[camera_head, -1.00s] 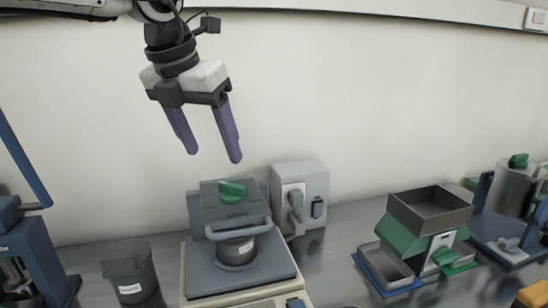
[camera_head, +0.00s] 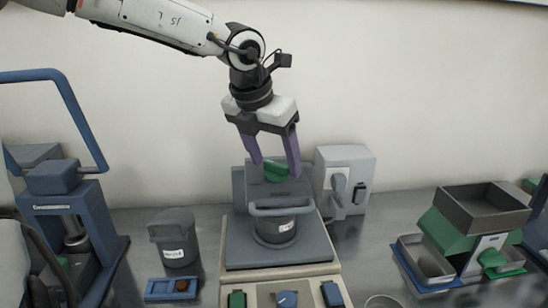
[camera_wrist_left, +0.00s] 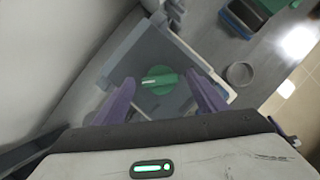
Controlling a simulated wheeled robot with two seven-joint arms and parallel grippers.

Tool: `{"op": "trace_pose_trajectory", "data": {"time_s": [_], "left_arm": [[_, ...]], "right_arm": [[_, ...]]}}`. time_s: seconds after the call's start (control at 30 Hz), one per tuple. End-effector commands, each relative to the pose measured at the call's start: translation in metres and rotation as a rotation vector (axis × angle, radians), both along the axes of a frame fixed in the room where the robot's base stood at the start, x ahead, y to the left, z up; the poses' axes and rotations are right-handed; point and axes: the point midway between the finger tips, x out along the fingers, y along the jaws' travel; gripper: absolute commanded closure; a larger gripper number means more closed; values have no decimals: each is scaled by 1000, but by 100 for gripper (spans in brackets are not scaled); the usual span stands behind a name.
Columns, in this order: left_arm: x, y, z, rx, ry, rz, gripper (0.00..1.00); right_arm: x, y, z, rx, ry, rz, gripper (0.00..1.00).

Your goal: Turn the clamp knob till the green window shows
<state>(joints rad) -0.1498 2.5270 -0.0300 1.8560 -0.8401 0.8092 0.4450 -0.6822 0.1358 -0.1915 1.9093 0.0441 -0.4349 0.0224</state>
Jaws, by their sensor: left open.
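The green clamp knob (camera_head: 275,172) sits on top of the grey clamp head of a machine (camera_head: 278,252) with a light base. In the left wrist view the knob (camera_wrist_left: 160,81) lies between my fingers, with a pale line mark on it. My left gripper (camera_head: 272,168) points down over the knob, its purple fingers apart on either side of it. It also shows open in the left wrist view (camera_wrist_left: 164,98). Gaps show between the fingers and the knob there. I cannot make out a green window. My right gripper is not in view.
A dark grey bin (camera_head: 174,240) stands left of the machine, behind a blue tray (camera_head: 172,290). A blue press (camera_head: 66,205) stands at the far left. A grey wall box (camera_head: 346,180) is behind right. A green and grey tray unit (camera_head: 470,235) stands at the right.

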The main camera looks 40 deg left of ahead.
Motion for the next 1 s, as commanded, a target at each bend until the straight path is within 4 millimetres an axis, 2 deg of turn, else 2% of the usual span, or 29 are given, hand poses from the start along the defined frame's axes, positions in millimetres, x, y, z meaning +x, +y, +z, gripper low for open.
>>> {"op": "trace_pose_trajectory", "data": {"time_s": [0.13, 0.37, 0.67, 1.0], "left_arm": [[0, 0, 0, 0, 0, 0, 36], [0, 0, 0, 0, 1, 0, 75], [0, 0, 0, -2, 0, -32, 76], [0, 2, 1, -6, -1, -243, 76]], "right_arm": [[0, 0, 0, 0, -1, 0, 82], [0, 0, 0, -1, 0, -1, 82], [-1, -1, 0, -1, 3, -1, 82], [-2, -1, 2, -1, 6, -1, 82]]}}
